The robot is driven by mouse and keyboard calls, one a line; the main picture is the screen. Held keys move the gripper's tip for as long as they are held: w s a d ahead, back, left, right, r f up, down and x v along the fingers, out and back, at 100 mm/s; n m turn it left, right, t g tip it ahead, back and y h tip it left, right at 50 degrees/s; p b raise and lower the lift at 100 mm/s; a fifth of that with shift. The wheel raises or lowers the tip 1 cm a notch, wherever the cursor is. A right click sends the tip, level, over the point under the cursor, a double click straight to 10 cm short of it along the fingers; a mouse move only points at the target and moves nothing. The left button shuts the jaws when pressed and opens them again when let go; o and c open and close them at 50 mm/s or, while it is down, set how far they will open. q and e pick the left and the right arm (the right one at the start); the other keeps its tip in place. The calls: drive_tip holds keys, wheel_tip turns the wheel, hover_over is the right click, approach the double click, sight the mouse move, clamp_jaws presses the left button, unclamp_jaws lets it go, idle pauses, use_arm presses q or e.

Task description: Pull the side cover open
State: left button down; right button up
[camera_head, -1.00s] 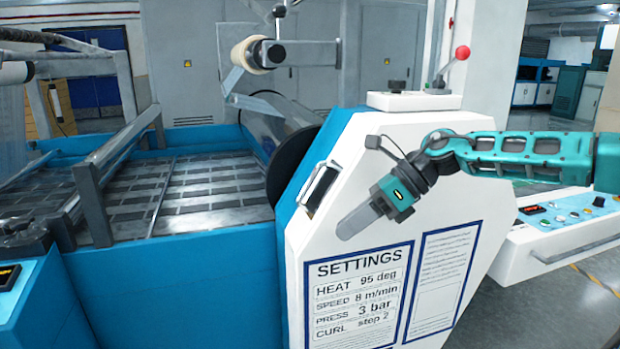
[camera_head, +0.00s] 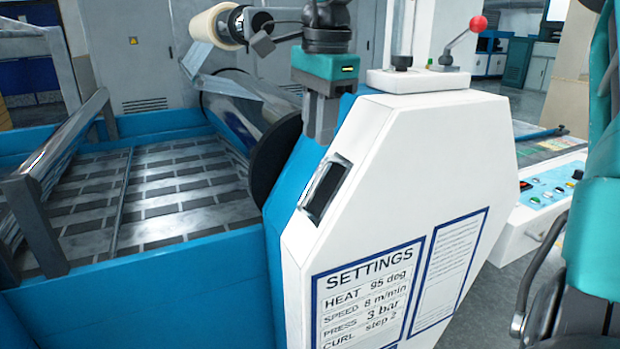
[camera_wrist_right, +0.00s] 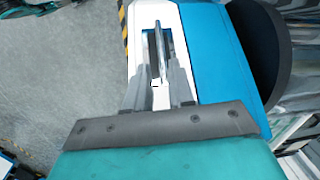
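The side cover (camera_head: 430,170) is the white angled panel on the front end of the blue laminating machine, and it looks shut. Its handle (camera_head: 324,189) is a metal bar over a dark recess near the cover's left edge. My right gripper (camera_head: 320,138) points down just above the handle, its fingertips seemingly short of it in the head view. In the right wrist view my fingers (camera_wrist_right: 160,80) are apart with a gap between them, and the handle (camera_wrist_right: 164,50) lies in line with that gap. Contact cannot be told. My left gripper is not in view.
A settings sheet (camera_head: 365,295) is on the cover's face. A red-knobbed lever (camera_head: 461,45) stands on top of the machine. A control panel (camera_head: 548,190) is to the right. The roll (camera_head: 215,25) and slatted bed (camera_head: 160,190) lie left of the cover.

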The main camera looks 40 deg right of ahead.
sight(314, 179)
drive_tip(key=f, duration=0.6)
drive_tip(key=w+f, duration=0.1)
drive_tip(key=f, duration=0.3)
drive_tip(key=shift+w, duration=0.1)
clamp_jaws()
